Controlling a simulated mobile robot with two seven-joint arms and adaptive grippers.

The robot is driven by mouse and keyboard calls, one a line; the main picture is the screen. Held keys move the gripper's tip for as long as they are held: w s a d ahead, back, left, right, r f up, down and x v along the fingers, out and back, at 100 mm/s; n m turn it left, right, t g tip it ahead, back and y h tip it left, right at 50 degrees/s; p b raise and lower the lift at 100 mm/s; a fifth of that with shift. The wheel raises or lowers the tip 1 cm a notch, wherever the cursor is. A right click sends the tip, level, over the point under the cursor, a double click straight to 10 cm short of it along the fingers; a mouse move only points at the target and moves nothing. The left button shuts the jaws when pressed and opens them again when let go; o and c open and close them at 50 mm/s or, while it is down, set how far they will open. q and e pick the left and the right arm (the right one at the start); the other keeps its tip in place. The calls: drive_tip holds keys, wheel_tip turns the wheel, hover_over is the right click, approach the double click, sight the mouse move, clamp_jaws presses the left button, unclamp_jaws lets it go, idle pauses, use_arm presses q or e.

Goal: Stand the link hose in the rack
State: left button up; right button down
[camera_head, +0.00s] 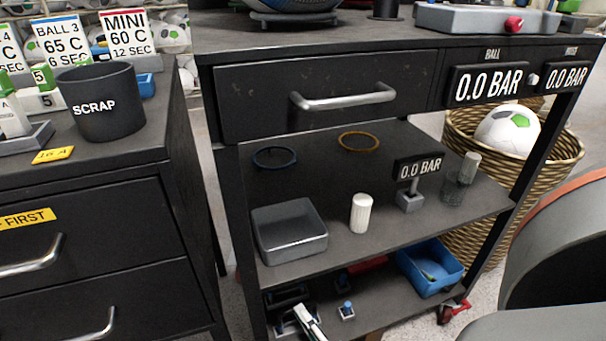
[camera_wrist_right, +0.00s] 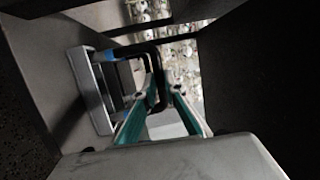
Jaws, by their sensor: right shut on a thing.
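In the right wrist view, my right gripper (camera_wrist_right: 168,88) has teal-padded fingers shut on the link hose (camera_wrist_right: 150,48), a bent black tube. A blue band (camera_wrist_right: 108,57) shows at the hose's left end; the other end runs down between the fingers. A grey rack-like frame (camera_wrist_right: 85,90) with dark slots is just left of the fingers, close to the hose's blue end. I cannot tell if they touch. In the head view, my right gripper (camera_head: 309,321) shows small and pale at the cart's bottom shelf. My left gripper is not in view.
The cart's middle shelf (camera_head: 320,180) above holds a grey tray (camera_head: 289,230), a white cylinder (camera_head: 361,213) and two rings. On the bottom shelf, a blue bin (camera_head: 430,266) and a small blue-topped part (camera_head: 346,310) stand to the right. Cart posts and shelf edges limit room.

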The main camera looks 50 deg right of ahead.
drive_tip(key=shift+f, duration=0.4)
drive_tip(key=c, duration=2)
unclamp_jaws()
drive_tip(key=shift+s, duration=0.15)
